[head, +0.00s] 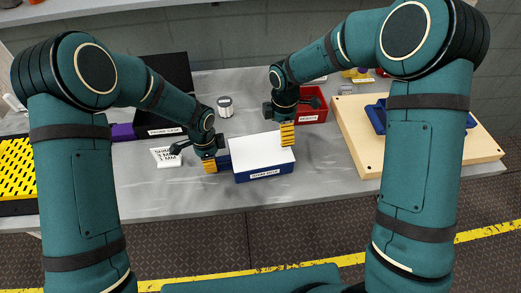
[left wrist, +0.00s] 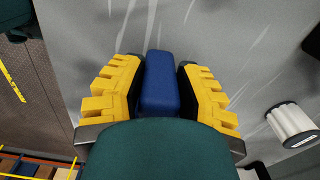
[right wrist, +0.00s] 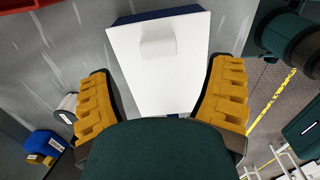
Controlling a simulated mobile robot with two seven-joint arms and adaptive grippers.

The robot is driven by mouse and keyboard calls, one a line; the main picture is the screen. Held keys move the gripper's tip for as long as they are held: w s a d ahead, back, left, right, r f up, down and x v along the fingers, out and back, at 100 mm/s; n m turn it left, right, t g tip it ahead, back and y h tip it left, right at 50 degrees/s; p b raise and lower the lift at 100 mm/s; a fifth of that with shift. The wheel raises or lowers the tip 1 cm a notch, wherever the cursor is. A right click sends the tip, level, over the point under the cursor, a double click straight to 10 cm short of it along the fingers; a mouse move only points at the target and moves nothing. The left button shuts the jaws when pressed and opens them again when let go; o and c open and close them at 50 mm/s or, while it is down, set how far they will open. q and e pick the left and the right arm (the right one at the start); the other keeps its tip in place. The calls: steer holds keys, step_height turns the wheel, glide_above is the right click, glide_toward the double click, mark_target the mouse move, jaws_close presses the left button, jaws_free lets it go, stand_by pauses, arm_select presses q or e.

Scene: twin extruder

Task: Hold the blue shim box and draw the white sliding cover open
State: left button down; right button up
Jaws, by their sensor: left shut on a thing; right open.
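The blue shim box (head: 263,176) sits on the grey bench, with a label on its front. The white sliding cover (head: 258,150) lies over its top. My left gripper (head: 210,165) is at the box's left end, shut on a blue block-like part of it (left wrist: 160,82). My right gripper (head: 287,134) is open over the cover's right part. In the right wrist view, its fingers (right wrist: 162,100) are spread either side of the white cover (right wrist: 160,85), which has a raised white knob (right wrist: 158,47) farther ahead. Whether they touch the cover cannot be told.
A red bin (head: 313,113) stands behind my right gripper. A wooden board (head: 355,140) with a blue tray (head: 377,115) is at the right. A metal cylinder (head: 225,106) stands behind the box, and a white sign (head: 166,158) at the left. The bench in front is clear.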

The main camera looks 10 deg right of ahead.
mark_target(261, 146)
steer(key=shift+f, duration=3.05)
jaws_close()
